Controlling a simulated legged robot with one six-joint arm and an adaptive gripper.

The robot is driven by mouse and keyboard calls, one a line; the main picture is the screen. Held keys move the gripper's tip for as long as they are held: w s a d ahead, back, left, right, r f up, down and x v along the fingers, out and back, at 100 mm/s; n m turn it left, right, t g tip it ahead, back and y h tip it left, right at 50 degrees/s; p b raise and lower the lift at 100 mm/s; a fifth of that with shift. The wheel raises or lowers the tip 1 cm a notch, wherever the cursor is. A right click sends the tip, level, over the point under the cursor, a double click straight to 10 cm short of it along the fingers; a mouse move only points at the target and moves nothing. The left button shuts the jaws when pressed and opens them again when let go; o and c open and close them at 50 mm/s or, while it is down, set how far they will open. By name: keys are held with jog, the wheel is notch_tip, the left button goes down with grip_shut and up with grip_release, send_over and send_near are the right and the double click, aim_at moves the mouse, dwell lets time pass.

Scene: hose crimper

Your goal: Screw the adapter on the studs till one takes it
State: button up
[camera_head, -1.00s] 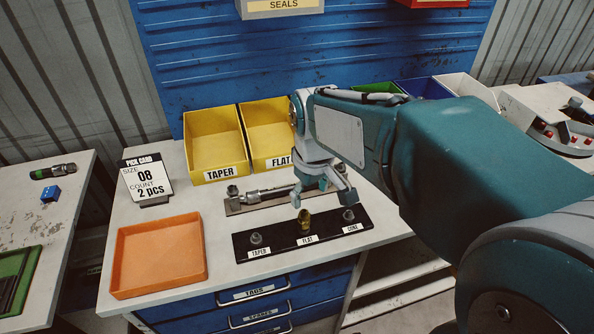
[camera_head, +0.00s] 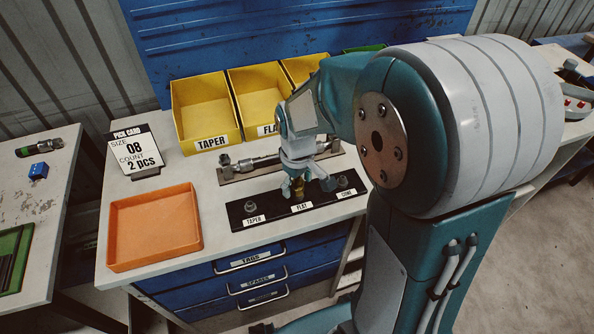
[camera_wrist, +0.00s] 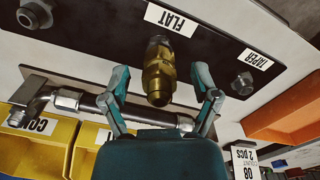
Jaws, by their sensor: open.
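The brass adapter (camera_wrist: 157,75) sits upright on the middle stud, labelled FLAT, of the black stud plate (camera_head: 225,213). My gripper (camera_wrist: 160,82) is open, with one finger on each side of the adapter and a gap to it. In the head view my gripper (camera_head: 308,187) is over the middle stud and partly hides the adapter (camera_head: 298,188). The TAPER stud (camera_head: 250,207) and the CONE stud (camera_head: 343,181) are bare; they also show in the wrist view, the TAPER stud (camera_wrist: 243,84) right and the CONE stud (camera_wrist: 34,14) left.
Behind the plate lies a hose assembly (camera_head: 262,161) on a rack. Yellow bins (camera_head: 210,143) stand at the back. An orange tray (camera_head: 118,235) is at the left, with a pick card (camera_head: 137,150) behind it. The bench between tray and plate is clear.

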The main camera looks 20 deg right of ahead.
jog(key=shift+f, duration=0.4)
